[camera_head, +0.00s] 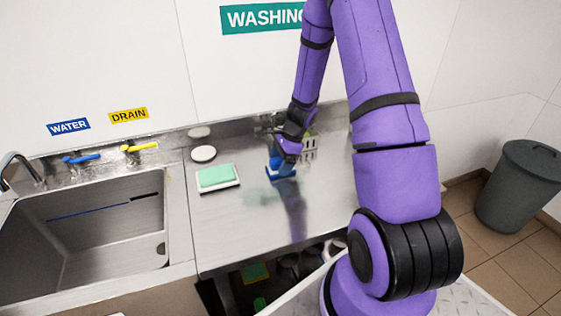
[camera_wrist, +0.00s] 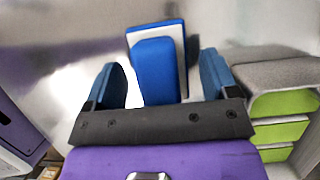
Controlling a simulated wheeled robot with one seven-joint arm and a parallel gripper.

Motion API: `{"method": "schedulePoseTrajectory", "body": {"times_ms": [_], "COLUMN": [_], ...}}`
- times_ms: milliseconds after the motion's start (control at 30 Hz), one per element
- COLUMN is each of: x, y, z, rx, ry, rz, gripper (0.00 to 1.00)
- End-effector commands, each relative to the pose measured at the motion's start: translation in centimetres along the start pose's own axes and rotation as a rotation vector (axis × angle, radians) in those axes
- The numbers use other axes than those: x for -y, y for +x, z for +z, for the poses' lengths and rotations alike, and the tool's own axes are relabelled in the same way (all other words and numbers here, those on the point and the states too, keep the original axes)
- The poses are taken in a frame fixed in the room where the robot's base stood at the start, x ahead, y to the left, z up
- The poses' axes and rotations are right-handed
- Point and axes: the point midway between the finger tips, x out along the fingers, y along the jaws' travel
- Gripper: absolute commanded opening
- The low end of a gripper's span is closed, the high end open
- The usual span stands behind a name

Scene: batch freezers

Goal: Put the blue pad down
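The blue pad (camera_head: 283,174) is on the steel counter below my gripper (camera_head: 279,157) in the head view. In the wrist view the blue pad (camera_wrist: 153,68) has a raised blue block in front and a flat blue and white part behind. The fingers of my gripper (camera_wrist: 161,85) stand apart on either side of the block. A gap shows at the right finger and a narrow one at the left. The pad's underside is hidden, so its full contact with the counter cannot be seen.
A green pad on a white base (camera_head: 217,178) lies left on the counter (camera_head: 225,225). Small white round items (camera_head: 203,154) and a white slotted holder (camera_head: 311,144) stand at the back. The sink (camera_head: 90,245) is at the left. Bare counter lies in front.

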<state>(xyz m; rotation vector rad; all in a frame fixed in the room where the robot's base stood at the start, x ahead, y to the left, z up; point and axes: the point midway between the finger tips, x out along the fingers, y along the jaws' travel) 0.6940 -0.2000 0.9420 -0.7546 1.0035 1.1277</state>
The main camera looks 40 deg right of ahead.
Motion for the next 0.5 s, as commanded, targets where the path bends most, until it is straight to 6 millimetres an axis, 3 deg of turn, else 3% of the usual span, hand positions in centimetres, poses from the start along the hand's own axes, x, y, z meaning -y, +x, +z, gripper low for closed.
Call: {"method": "schedulePoseTrajectory", "body": {"times_ms": [267, 500], "x": [0.0, 0.1], "y": [-0.4, -4.1], "z": [0.1, 0.1], "rx": [0.000, -0.001], "ry": [0.000, -0.002], "rz": [0.000, -0.004], "gripper": [0.80, 0.80]}}
